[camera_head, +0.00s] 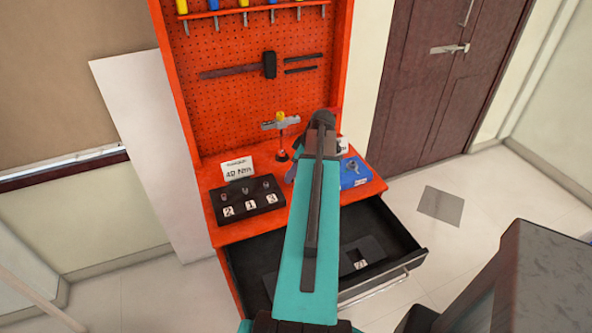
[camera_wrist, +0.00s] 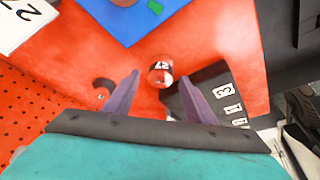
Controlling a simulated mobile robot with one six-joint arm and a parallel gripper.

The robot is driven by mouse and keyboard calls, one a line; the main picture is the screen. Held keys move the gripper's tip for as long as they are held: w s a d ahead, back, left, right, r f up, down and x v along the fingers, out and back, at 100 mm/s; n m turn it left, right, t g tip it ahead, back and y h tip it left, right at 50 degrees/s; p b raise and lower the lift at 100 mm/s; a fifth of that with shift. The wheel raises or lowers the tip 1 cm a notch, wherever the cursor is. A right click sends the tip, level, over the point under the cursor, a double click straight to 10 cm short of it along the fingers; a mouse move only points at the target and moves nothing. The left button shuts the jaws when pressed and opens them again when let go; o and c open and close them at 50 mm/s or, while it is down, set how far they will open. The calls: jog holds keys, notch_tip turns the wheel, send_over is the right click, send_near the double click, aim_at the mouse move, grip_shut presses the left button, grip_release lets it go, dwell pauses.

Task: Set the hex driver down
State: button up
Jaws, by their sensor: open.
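I cannot single out the hex driver with certainty. A yellow-topped upright tool with a grey crosspiece (camera_head: 281,122) shows in the head view before the pegboard, above a small dark base (camera_head: 282,155); I cannot tell if it is the driver. My gripper (camera_wrist: 162,80) is open, its two purple fingers apart with nothing gripped between them. Below it, a small round piece marked 27 (camera_wrist: 160,73) shows on the orange worktop (camera_wrist: 215,45). My arm hides part of the worktop in the head view.
A black block with numbered labels (camera_head: 247,207) and a card stand on the left of the worktop. A blue tray (camera_head: 354,174) lies on the right. An open black drawer (camera_head: 408,248) juts out in front. Several tools hang on the orange pegboard (camera_head: 225,45).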

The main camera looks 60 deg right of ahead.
jog(key=b+v, duration=0.2)
jog(key=v, duration=0.9)
jog(key=shift+r, duration=0.15)
dwell(0.7)
